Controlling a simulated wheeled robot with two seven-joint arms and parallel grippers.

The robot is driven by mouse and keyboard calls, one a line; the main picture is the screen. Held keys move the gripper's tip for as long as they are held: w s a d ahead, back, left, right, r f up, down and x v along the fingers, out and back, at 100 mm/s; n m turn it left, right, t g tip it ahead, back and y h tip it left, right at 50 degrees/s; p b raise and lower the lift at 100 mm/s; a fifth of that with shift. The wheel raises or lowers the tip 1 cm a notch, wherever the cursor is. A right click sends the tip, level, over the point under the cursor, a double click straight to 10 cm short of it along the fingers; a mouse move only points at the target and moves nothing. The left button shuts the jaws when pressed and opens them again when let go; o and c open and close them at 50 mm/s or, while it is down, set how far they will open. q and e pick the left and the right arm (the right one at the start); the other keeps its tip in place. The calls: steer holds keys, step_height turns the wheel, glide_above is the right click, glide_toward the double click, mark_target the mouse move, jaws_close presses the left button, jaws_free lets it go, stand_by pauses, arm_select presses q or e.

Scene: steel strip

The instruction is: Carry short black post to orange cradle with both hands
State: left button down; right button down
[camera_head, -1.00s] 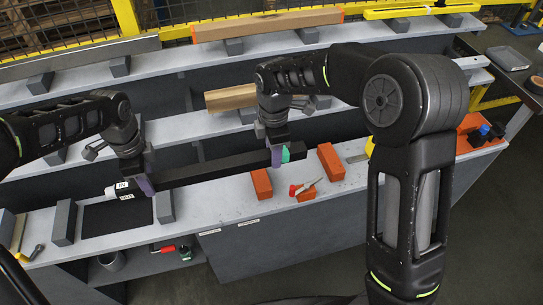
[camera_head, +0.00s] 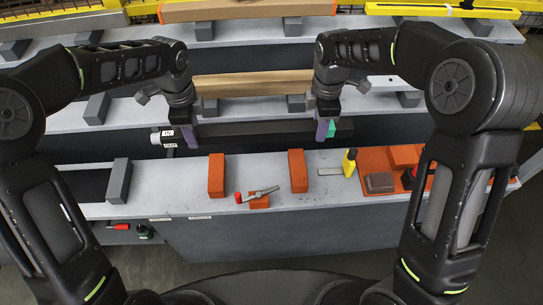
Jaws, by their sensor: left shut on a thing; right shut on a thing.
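The short black post (camera_head: 255,130) hangs level, held by both hands. My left gripper (camera_head: 190,137) is shut on it near its left end, where a white piece with IN and OUT labels (camera_head: 164,138) shows. My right gripper (camera_head: 323,130) is shut on it toward its right end, beside a green patch (camera_head: 332,131). The orange cradle shows as two upright orange blocks, left (camera_head: 217,177) and right (camera_head: 298,171), on the front bench. The post appears above and behind these blocks, apart from them. The grippers' inner faces are hidden.
A red-ended tool (camera_head: 262,192) lies on a small orange block (camera_head: 260,201) between the cradle blocks. A grey block (camera_head: 119,181) stands left. A yellow-and-black item (camera_head: 350,161) and an orange tray (camera_head: 377,163) are right. A brown beam (camera_head: 250,86) lies on the shelf behind.

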arm_select(q)
steer(key=shift+w+d+r, duration=0.2)
steer(key=shift+w+d, duration=0.05)
steer(key=shift+w, duration=0.1)
arm_select(e)
steer(key=shift+w+d+r, duration=0.2)
steer(key=shift+w+r, duration=0.05)
steer(key=shift+w, duration=0.1)
